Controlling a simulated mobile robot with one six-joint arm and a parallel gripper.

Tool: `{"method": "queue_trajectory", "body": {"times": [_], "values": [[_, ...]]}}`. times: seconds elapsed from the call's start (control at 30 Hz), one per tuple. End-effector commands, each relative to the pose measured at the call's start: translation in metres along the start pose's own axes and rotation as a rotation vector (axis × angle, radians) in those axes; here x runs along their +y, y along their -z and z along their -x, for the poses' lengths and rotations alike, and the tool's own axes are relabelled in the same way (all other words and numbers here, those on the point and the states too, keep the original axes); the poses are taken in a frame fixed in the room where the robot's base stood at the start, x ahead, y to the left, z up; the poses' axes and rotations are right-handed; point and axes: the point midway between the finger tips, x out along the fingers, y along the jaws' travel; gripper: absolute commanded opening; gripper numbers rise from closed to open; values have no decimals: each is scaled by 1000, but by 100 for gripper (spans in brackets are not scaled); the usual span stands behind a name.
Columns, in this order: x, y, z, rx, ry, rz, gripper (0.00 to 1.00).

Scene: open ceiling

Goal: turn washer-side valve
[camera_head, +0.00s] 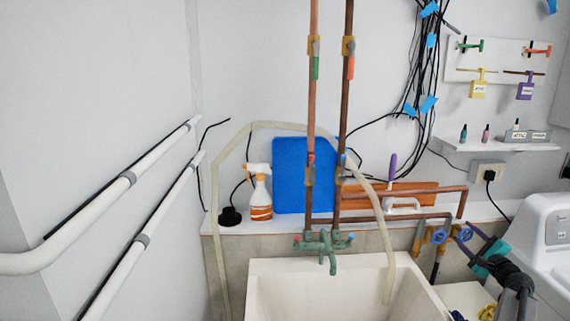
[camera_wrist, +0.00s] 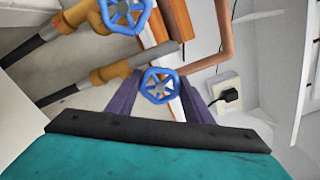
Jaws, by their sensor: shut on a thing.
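Two blue valve wheels sit on brass bodies on the pipework right of the sink. The washer-side valve (camera_head: 463,231) is the right one, nearest the washing machine (camera_head: 545,235). In the wrist view this blue wheel (camera_wrist: 160,85) lies between the two purple fingers of my gripper (camera_wrist: 158,92). My gripper (camera_head: 470,242) reaches it from the lower right in the head view and is shut on it. The finger contact is partly hidden behind the wheel. The other blue wheel (camera_head: 439,236) is free, and also shows at the top of the wrist view (camera_wrist: 125,14).
Copper pipes (camera_head: 400,189) run just above and left of the valves. A white sink (camera_head: 340,266) with a green tap (camera_head: 323,244) stands to the left. A wall socket (camera_head: 488,173) with a black plug is above right. Dark hoses hang below the valves.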

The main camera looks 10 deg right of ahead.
Motion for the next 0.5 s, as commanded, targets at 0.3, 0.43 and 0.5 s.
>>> {"method": "queue_trajectory", "body": {"times": [0.3, 0.43, 0.5], "values": [[1, 1, 0, 1, -2, -65, 20], [1, 1, 0, 1, -2, -64, 20], [1, 1, 0, 1, -2, -64, 20]]}}
